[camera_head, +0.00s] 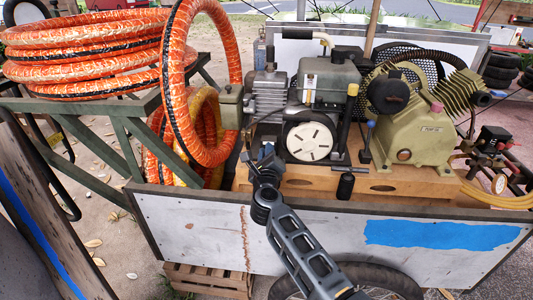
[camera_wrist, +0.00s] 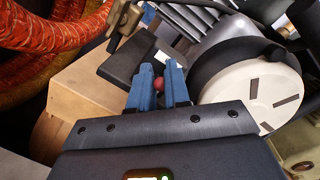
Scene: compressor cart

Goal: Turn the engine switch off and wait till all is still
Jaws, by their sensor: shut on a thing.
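My gripper (camera_head: 266,155) is at the left front of the engine (camera_head: 330,80), above the cart's front wall. In the wrist view, its blue fingertips (camera_wrist: 158,88) are closed on a small round red knob (camera_wrist: 158,84). The knob sits by a dark box at the engine's left side and looks like the engine switch. In the head view my gripper hides the knob. I cannot tell which position the switch is in. The engine's white slotted starter disc (camera_head: 309,142) is just right of my gripper, and it also shows in the wrist view (camera_wrist: 250,90).
An olive compressor (camera_head: 425,125) stands right of the engine on a wooden base (camera_head: 410,182). Coiled orange hoses (camera_head: 85,50) lie on a green frame at left. The cart's white front wall (camera_head: 200,225) runs below my arm. A gauge (camera_head: 499,184) is at far right.

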